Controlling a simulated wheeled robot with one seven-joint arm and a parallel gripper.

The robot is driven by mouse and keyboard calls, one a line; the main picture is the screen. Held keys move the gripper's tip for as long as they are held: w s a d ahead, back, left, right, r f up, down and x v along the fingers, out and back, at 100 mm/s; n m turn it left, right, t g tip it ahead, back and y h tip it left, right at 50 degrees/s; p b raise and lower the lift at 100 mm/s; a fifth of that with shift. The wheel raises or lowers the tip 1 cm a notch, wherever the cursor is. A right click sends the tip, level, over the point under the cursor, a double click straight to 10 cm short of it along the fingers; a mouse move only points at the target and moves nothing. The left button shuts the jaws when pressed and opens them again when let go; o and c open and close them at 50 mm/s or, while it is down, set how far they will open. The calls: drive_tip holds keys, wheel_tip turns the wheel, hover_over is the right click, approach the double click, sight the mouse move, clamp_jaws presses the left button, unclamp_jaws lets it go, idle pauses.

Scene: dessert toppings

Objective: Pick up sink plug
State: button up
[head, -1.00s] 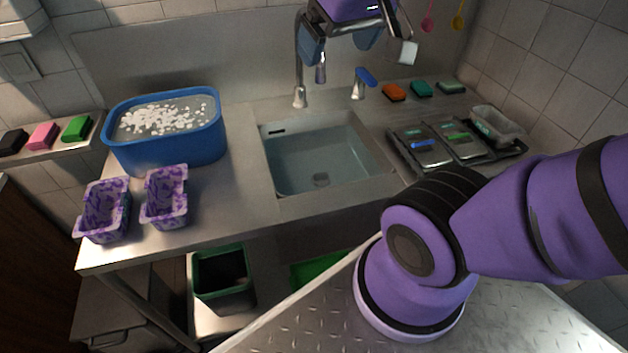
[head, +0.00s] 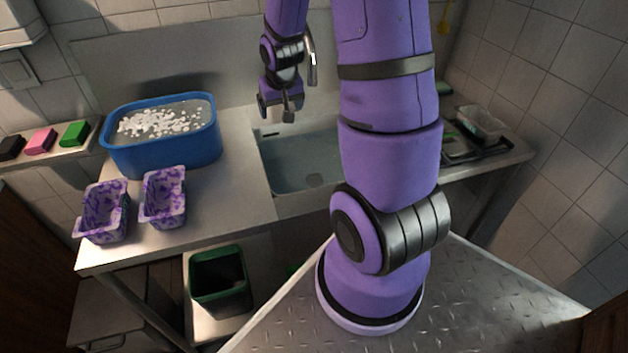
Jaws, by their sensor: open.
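My gripper (head: 275,110) is open above the back left part of the sink, with its jaws pointing down. I see nothing held between its fingers. The steel sink (head: 285,178) is set into the counter and its basin looks bluish. A small dark round spot (head: 316,180) shows on the basin floor, below and to the right of my gripper. I cannot tell whether it is the sink plug or the bare drain. No other sink plug can be made out. My arm hides the right part of the sink.
A blue tub (head: 165,155) with white bits in water stands left on the counter. Two purple-stained containers (head: 101,212) (head: 163,198) stand in front of it. A dark tray (head: 510,146) with a clear container (head: 482,122) is at right. An open bin (head: 219,280) stands below the counter.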

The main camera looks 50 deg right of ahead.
drive_tip(key=d+f+m, duration=0.1)
drive_tip(key=d+f, duration=0.4)
drive_tip(key=f, duration=0.5)
drive_tip(key=m+g, duration=0.1)
approach(314, 175)
drive_tip(key=x, duration=0.5)
drive_tip(key=shift+s, duration=0.2)
drive_tip(key=shift+x, duration=2.7)
drive_tip(key=shift+w+d+r, duration=0.1)
drive_tip(key=shift+w+d, duration=0.05)
drive_tip(key=shift+c, duration=0.2)
drive_tip(key=c, duration=0.9)
